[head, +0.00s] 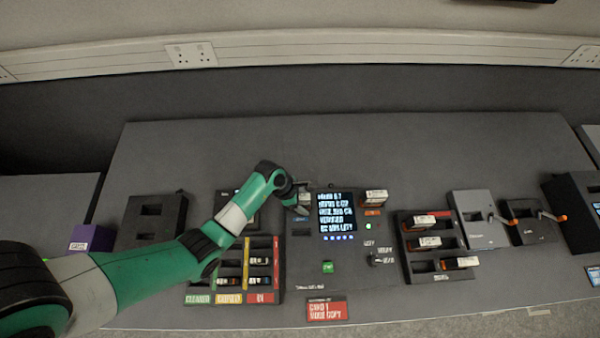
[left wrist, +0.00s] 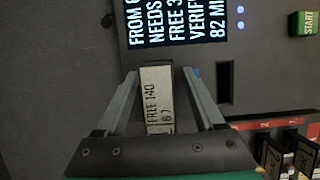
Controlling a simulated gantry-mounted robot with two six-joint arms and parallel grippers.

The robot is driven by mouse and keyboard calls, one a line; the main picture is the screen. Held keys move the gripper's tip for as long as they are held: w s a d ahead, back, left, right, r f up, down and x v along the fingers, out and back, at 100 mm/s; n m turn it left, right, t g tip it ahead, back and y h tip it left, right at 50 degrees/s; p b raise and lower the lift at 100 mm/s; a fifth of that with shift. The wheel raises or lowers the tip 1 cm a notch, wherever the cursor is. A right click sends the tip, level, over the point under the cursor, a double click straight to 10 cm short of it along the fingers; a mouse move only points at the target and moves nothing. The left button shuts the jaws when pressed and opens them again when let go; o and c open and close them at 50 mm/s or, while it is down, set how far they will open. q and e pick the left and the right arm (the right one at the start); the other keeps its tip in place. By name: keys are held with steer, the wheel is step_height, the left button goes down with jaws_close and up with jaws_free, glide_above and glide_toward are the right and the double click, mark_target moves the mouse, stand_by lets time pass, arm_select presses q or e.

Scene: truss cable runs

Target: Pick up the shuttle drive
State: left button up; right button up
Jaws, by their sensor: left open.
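A drive with a white label reading "FREE 140" (left wrist: 157,95) stands between the two fingers of my left gripper (left wrist: 160,73) in the left wrist view. The fingers are open, one on each side of it, with a small gap visible beside the drive. No name on it reads as shuttle. In the head view my left gripper (head: 299,204) is at the upper left of the console, beside its screen (head: 337,212), and hides most of this drive. Another drive with a white label (head: 375,197) stands at the console's upper right. My right gripper is not in view.
A sorting tray with coloured lanes (head: 262,247) holds several drives below my left arm. A red-labelled card (head: 327,310) lies in front. The rear desk is clear.

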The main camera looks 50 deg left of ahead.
arm_select(q)
jaws_close()
stand_by(0.3)
stand_by(0.3)
